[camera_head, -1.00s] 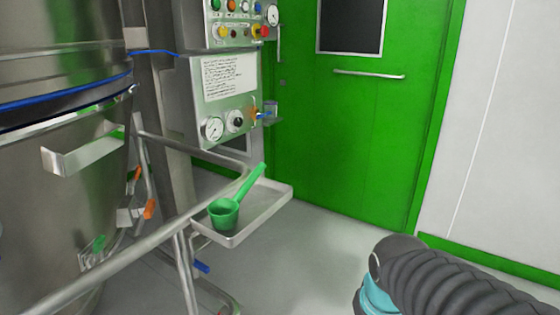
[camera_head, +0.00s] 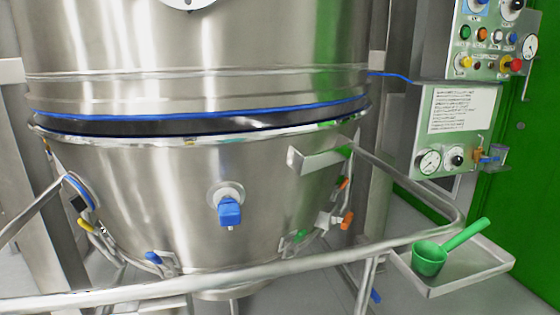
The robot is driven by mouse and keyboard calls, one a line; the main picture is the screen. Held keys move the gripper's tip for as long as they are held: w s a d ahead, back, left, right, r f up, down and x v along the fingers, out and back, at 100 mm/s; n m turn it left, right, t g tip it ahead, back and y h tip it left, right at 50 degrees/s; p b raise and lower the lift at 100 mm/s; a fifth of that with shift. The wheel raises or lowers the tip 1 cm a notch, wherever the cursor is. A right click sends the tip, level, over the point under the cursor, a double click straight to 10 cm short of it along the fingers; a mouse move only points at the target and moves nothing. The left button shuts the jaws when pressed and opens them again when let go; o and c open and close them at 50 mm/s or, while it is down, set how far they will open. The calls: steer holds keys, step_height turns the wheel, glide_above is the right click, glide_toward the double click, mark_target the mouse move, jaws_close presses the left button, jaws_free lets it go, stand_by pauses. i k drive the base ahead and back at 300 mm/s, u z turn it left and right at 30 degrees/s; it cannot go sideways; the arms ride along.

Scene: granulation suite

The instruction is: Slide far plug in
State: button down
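A blue plug-like fitting (camera_head: 230,211) sits on a round metal port in the middle of the steel vessel's lower cone (camera_head: 180,190). A smaller blue piece (camera_head: 154,258) shows lower left on the cone. A round port with a blue rim (camera_head: 80,193) is at the cone's left side. I cannot tell which of these, if any, is the far plug, or how deep any plug sits. My gripper is not in view.
A metal rail (camera_head: 270,270) runs across the front of the vessel. A tray (camera_head: 470,272) with a green scoop (camera_head: 432,257) is fixed at its right. A control panel (camera_head: 455,125) stands at the right, before a green door (camera_head: 535,190).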

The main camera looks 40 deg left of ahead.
mark_target(229, 209)
steer(key=u, duration=1.95)
steer(key=k, duration=1.2)
steer(key=u, duration=0.6)
steer(key=i, duration=0.95)
steer(key=z, duration=0.65)
